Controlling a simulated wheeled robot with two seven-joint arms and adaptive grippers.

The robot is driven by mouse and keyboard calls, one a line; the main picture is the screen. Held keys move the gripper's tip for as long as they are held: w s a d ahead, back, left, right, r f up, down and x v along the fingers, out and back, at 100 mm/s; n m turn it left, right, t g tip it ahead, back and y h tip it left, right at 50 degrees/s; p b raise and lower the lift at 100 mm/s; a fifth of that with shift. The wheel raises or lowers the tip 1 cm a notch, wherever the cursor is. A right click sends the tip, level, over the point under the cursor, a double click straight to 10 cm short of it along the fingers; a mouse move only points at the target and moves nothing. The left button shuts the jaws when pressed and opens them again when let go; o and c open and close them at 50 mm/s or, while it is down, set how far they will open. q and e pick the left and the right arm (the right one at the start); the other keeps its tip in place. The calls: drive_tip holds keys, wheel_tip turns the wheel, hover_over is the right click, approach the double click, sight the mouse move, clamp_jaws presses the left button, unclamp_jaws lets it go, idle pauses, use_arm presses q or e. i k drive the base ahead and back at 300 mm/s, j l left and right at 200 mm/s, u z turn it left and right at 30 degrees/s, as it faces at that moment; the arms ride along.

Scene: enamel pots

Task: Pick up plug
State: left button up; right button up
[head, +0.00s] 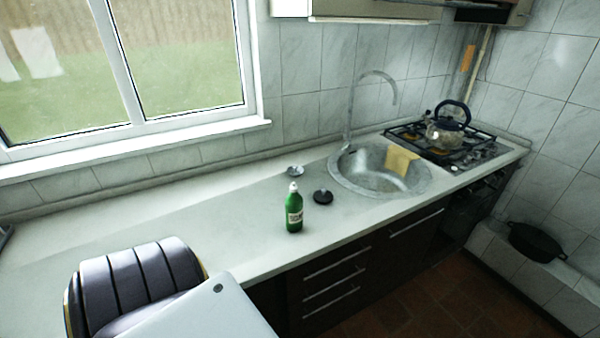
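A dark round disc with a small knob on top (322,196) lies on the pale worktop, just right of a green bottle and left of the sink; it looks like the plug. A small silvery round piece (295,171) lies behind the bottle, near the wall side; I cannot tell what it is. Neither my left nor my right gripper shows in the head view.
The green bottle with a white cap (294,212) stands upright close to the disc. A kettle (446,131) stands on the hob (478,152). The worktop left of the bottle (220,215) is clear.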

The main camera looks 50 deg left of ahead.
sight(322, 196)
drive_tip(key=u, duration=1.35)
